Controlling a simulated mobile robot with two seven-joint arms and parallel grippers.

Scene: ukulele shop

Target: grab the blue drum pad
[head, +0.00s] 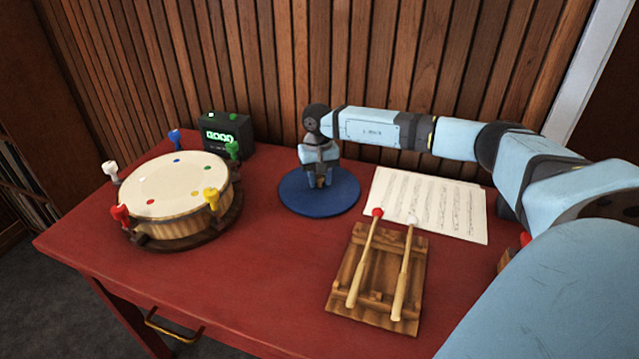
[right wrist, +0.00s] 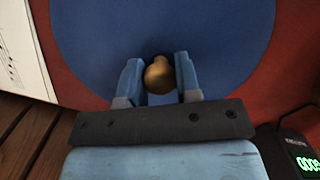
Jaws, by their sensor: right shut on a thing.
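The blue drum pad (head: 330,202) is a flat round disc on the red table, left of the sheet music in the head view. It fills much of the right wrist view (right wrist: 221,42). A small brass-coloured knob (right wrist: 159,75) stands at its middle. My right gripper (head: 320,184) reaches down over the pad from above, and its two fingers (right wrist: 160,80) are shut on the knob, one on each side. The pad appears to lie flat on the table. My left gripper is not in view.
A round drum (head: 173,201) with coloured pegs stands at the left. A dark box with green digits (head: 226,134) is behind it. Sheet music (head: 428,205) and a wooden rack (head: 350,285) with two mallets lie at the right. The red table's (head: 262,285) front middle is clear.

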